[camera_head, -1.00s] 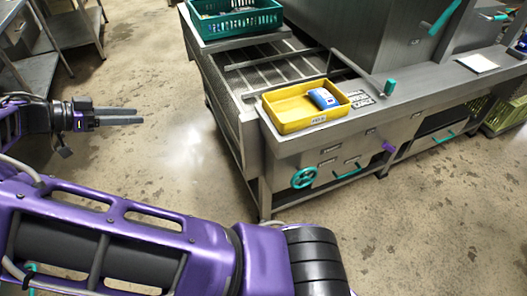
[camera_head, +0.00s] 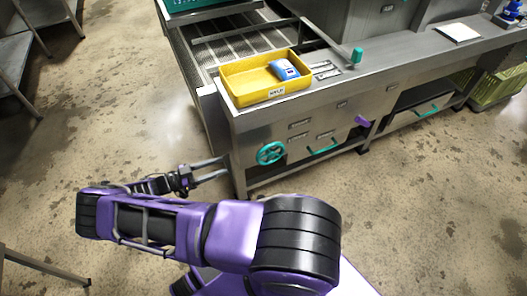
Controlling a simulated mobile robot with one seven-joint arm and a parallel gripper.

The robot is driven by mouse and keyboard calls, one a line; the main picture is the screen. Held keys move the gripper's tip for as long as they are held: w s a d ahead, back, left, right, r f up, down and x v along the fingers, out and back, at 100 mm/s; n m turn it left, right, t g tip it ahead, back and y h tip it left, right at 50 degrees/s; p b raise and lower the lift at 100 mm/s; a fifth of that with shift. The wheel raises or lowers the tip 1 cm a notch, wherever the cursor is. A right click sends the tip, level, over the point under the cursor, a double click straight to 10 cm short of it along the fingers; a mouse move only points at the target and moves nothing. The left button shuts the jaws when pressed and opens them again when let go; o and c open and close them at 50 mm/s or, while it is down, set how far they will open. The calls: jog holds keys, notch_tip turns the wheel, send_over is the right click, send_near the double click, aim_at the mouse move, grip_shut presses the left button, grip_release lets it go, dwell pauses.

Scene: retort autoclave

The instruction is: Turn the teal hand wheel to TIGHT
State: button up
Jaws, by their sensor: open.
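The teal hand wheel (camera_head: 271,153) is on the front panel of the steel bench, near its left end. It is a round spoked wheel. Any TIGHT marking near it is too small to read. Nothing is between the fingers. The gripper appears apart from the wheel.
A yellow tray (camera_head: 235,97) with a blue and white packet (camera_head: 285,70) sits on the bench top (camera_head: 400,62). The panel also has a teal bar handle (camera_head: 322,149) and a purple handle (camera_head: 362,121). A teal-knobbed lever (camera_head: 356,55) rises above. Open floor lies in front.

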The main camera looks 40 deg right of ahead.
aim_at(259, 153)
jog(key=x, duration=1.6)
jog(key=shift+a, duration=0.1)
grip_shut()
